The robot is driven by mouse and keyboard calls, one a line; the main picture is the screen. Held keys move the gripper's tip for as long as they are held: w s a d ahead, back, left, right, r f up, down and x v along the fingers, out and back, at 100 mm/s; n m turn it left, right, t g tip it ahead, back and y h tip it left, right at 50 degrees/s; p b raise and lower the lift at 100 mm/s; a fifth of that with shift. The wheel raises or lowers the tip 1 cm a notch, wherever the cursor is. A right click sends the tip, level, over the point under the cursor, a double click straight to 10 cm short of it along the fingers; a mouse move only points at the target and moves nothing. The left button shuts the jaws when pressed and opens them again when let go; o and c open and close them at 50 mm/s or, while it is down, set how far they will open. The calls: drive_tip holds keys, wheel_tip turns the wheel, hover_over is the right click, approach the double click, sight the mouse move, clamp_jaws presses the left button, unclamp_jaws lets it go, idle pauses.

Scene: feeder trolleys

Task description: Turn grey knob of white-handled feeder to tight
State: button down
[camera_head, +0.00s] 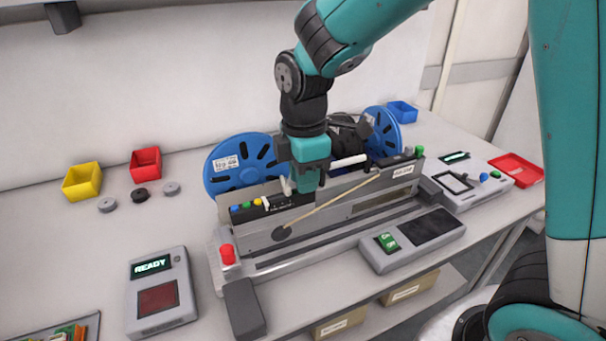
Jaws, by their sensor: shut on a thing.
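The feeder (333,217) is a long grey unit on a bench-top base, with a white handle (348,161) on its top. My gripper (306,190) points down onto the feeder's top, left of the white handle. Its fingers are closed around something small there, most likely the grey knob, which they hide. A small white lever (286,186) stands just left of the fingers. The knob's turn position cannot be seen.
Blue reels (222,181) stand behind the feeder. A READY box (160,292) is at front left, and a panel with a green switch (388,242) at front right.

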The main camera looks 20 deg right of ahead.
drive_tip(key=shift+m, duration=0.7)
drive_tip(key=c, duration=1)
unclamp_jaws()
wheel_tip(320, 180, up, 17)
drive_tip(key=shift+r+p, duration=0.2)
drive_tip(key=shift+p, duration=0.2)
